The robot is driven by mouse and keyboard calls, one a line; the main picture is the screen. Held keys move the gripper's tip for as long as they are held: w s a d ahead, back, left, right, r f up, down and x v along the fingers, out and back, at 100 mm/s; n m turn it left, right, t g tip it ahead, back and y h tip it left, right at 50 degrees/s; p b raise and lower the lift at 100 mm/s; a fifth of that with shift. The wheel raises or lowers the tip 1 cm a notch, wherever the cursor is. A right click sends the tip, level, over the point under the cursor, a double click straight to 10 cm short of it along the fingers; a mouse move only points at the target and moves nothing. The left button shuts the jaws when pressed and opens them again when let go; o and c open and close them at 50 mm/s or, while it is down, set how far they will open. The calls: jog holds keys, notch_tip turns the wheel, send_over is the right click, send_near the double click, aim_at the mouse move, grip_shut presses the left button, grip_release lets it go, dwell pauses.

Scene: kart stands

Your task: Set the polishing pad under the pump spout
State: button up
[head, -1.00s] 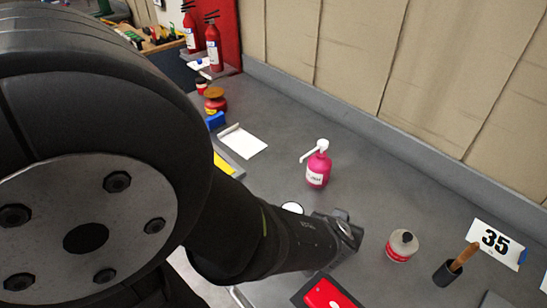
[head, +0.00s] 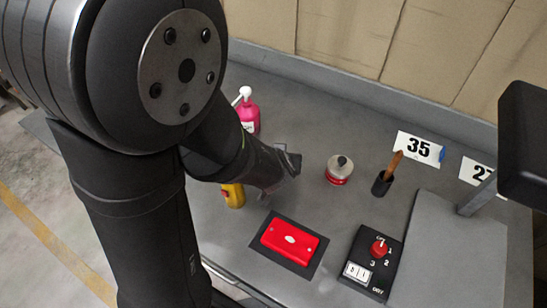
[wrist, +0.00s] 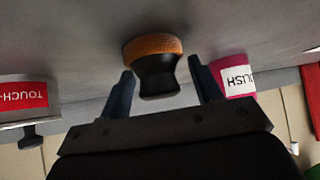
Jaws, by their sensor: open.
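The polishing pad (wrist: 153,45), an orange foam disc with a black waisted handle, shows in the wrist view. Its handle stands between the fingers of my gripper (wrist: 163,92), with a gap on each side. My gripper is open. In the head view the gripper (head: 288,162) is left of the red-and-white can, and the pad is hidden. The pink pump bottle (head: 249,117) with its white pump head (head: 243,93) stands behind my arm, partly covered. Its label side (wrist: 238,78) is just right of the fingers in the wrist view; the spout is out of view there.
A red-and-white can (head: 340,170) stands right of my gripper. Beyond it are a brush in a black cup (head: 382,184) and a number 35 card (head: 418,148). A yellow container (head: 232,195), a red box (head: 290,240) and a switch box (head: 370,262) are nearer.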

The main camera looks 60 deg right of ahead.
jog(key=shift+d+f, duration=0.15)
jog(key=shift+f, duration=0.05)
jog(key=c, duration=1)
jog(key=shift+c, duration=0.6)
jog(key=shift+r, duration=0.1)
